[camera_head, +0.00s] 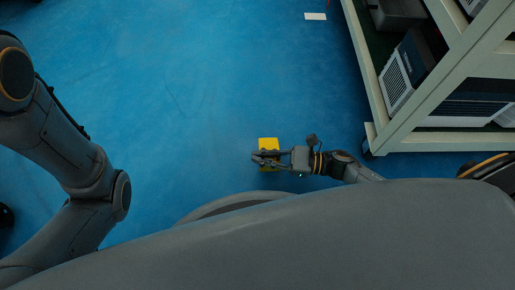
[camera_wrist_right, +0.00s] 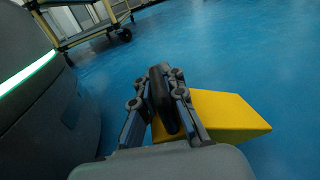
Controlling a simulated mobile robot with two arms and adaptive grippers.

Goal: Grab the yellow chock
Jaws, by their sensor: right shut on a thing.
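The yellow chock (camera_head: 268,144) is a small yellow block low over or on the blue floor, in the lower middle of the head view. My right gripper (camera_head: 262,158) reaches in from the right and its fingers lie across the chock. In the right wrist view the yellow chock (camera_wrist_right: 228,112) sticks out to the right of my right gripper (camera_wrist_right: 164,98), which is shut on it. The fingers hide part of the chock. I cannot tell whether it touches the floor. My left arm shows at the left of the head view, but its gripper is not in view.
A pale metal rack (camera_head: 393,135) holding dark and white units stands at the upper right. A white label (camera_head: 315,16) lies on the floor near the top. A wheeled frame (camera_wrist_right: 88,28) stands in the background of the wrist view.

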